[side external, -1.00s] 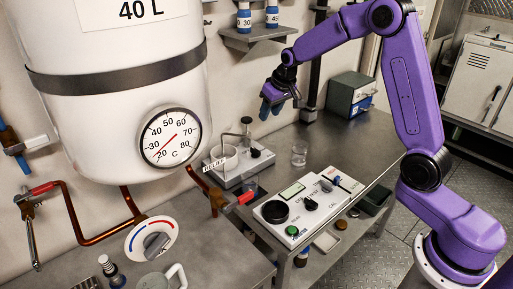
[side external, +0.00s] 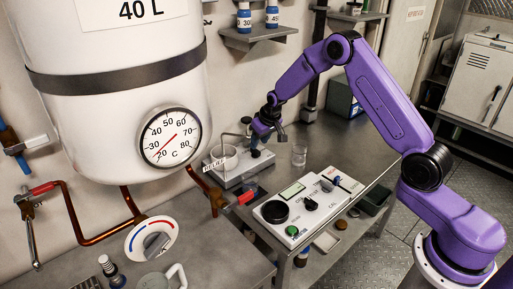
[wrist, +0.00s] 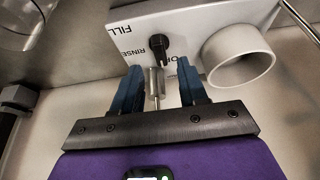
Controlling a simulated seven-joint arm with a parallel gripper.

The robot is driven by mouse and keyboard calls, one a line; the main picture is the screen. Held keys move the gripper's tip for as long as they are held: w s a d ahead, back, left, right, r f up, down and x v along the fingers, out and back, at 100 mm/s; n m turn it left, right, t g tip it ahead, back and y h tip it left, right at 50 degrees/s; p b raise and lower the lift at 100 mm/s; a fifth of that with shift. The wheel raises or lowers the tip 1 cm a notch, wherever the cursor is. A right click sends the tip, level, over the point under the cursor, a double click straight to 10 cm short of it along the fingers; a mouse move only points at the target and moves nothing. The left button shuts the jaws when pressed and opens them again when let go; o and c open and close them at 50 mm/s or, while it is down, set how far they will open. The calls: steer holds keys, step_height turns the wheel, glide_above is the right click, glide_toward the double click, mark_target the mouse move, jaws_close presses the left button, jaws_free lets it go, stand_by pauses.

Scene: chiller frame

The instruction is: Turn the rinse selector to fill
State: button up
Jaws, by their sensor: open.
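The rinse selector (wrist: 159,47) is a small black knob on a pale panel, with FILL, RINSE and a partly hidden label around it in the wrist view. Which label it points to I cannot tell for sure. In the side view its unit is the grey box (side external: 232,181) by the wall. My gripper (side external: 264,138) is over that box. In the wrist view my gripper (wrist: 160,76) has its two blue fingers apart, with the knob just beyond the tips. A small metal cylinder (wrist: 155,84) shows between the fingers; I cannot tell whether they touch it.
A white cup-like ring (wrist: 239,55) stands to the right of the knob in the wrist view. A control panel (side external: 285,238) with knobs lies in front, and a large white tank (side external: 120,120) hangs at left.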

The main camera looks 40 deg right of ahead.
mark_target(256, 150)
steer(key=shift+x, duration=2.2)
jaws_close()
